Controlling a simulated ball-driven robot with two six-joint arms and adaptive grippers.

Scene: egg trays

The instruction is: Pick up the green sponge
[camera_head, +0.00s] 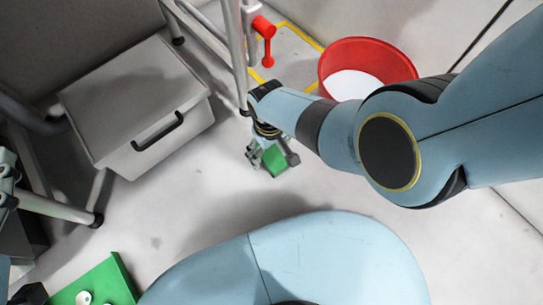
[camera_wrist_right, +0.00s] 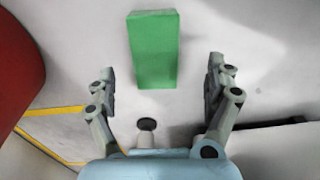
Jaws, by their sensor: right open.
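The green sponge (camera_head: 274,161) is a plain rectangular block over the pale floor, near the middle of the head view. In the right wrist view the sponge (camera_wrist_right: 154,50) shows whole, ahead of the jaws and roughly centred between them. My right gripper (camera_head: 270,158) is open, with its fingers around or just above the sponge in the head view. In the right wrist view both fingers of the gripper (camera_wrist_right: 161,78) are spread wide, with clear gaps to the sponge. What looks like part of my left gripper (camera_head: 7,183) is cut off at the left edge; its jaws cannot be made out.
A red tub (camera_head: 398,66) with white inside stands behind my right arm. A grey drawer box (camera_head: 135,95) and metal frame legs (camera_head: 236,50) are left of the gripper. A green tray (camera_head: 112,282) with white pieces lies lower left. Floor below the sponge is clear.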

